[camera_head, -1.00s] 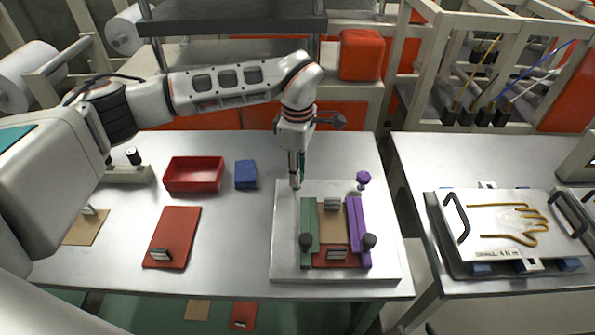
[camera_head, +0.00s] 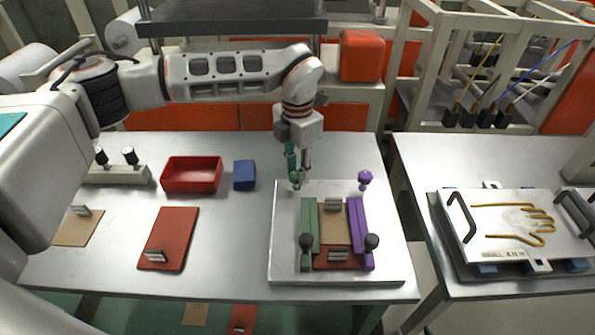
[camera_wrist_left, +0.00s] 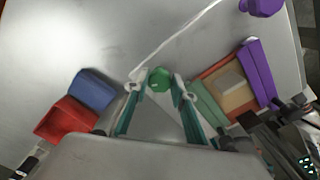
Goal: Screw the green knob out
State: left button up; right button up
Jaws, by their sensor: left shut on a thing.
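The green knob (camera_wrist_left: 159,79) shows in the left wrist view between the fingertips of my left gripper (camera_wrist_left: 160,88). The gripper is shut on the knob. On the plate stand a green bar (camera_head: 309,222) and a purple bar (camera_head: 357,225), with a brown and red piece between them. A purple knob (camera_head: 365,178) stands at the plate's back right. My right gripper is not in view.
A red tray (camera_head: 191,190) and a blue block (camera_head: 244,175) lie left of the plate. A red board (camera_head: 168,238) with a metal handle lies nearer the front. A second table at right holds a plate with a glove outline (camera_head: 510,218).

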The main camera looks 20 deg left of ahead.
aim_at(297, 173)
pick_arm(q)
jog(key=n, duration=0.5)
jog(key=shift+b, duration=0.4)
dwell(0.3)
jog(key=o, duration=1.1)
notch_tip(297, 173, up, 12)
jog(key=shift+f, duration=0.1)
